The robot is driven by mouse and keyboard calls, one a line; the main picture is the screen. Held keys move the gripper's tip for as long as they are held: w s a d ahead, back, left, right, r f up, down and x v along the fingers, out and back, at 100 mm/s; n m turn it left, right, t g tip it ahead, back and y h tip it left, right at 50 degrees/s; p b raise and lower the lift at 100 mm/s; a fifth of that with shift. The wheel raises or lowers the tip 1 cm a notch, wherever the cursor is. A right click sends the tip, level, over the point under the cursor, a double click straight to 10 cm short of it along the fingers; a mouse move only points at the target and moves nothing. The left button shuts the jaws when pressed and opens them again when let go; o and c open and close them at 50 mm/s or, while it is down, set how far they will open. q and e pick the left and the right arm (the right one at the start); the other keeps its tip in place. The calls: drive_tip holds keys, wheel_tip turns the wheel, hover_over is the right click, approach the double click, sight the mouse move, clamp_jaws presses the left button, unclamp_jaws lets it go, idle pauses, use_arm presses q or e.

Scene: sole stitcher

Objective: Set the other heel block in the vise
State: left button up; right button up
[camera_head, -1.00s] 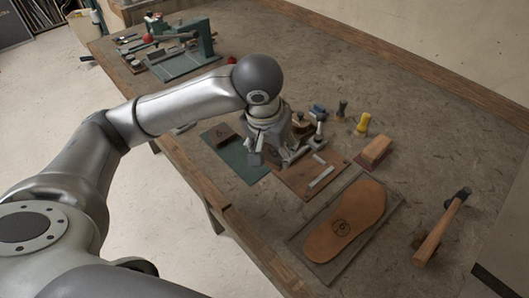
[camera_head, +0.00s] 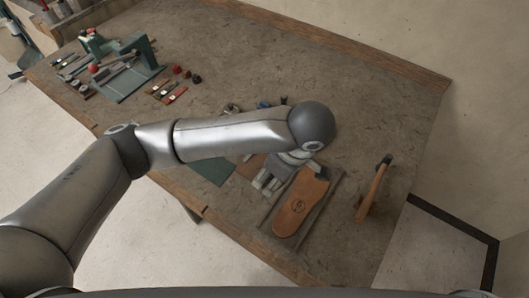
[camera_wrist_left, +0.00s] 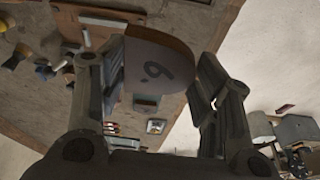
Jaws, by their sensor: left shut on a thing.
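My left gripper (camera_head: 270,180) is above the bench beside the shoe sole, with the brown board partly under it. In the left wrist view the gripper (camera_wrist_left: 160,72) is shut on a brown heel block (camera_wrist_left: 158,68), rounded on one side and marked with a 6. The block sits between the two dark fingers. A green mat (camera_head: 212,172) shows in part below my left forearm, which hides its far part. I cannot make out the vise for certain; my arm covers the middle of the bench. My right gripper is not in view.
A tan sole (camera_head: 298,207) marked 6 lies right of my gripper. A hammer (camera_head: 374,188) lies farther right. A green machine (camera_head: 139,52) and small tools stand at the far left.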

use_arm(q)
drive_tip(key=shift+d+r, duration=0.1)
drive_tip(key=shift+d, duration=0.15)
drive_tip(key=b, duration=0.4)
approach(262, 161)
drive_tip(key=s+r, duration=0.3)
drive_tip(key=s, duration=0.1)
drive_tip(key=w+f, duration=0.1)
drive_tip(key=w, duration=0.1)
drive_tip(key=w+a+f, duration=0.1)
drive_tip(key=f, duration=0.1)
drive_tip(key=shift+w+p, duration=0.35)
drive_tip(key=shift+w, duration=0.05)
drive_tip(key=shift+w+a+f, duration=0.1)
drive_tip(key=shift+w+f, duration=0.25)
drive_tip(key=shift+f, duration=0.2)
drive_tip(key=shift+w+a+f, duration=0.1)
drive_tip(key=shift+w+f, duration=0.25)
drive_tip(key=shift+f, duration=0.15)
wheel_tip(262, 161, down, 3)
drive_tip(key=shift+d+r+p, duration=0.1)
drive_tip(key=shift+p, duration=0.2)
drive_tip(key=shift+f, duration=0.2)
drive_tip(key=shift+s+f, duration=0.1)
drive_tip(key=shift+f, duration=0.25)
drive_tip(key=shift+f, duration=0.1)
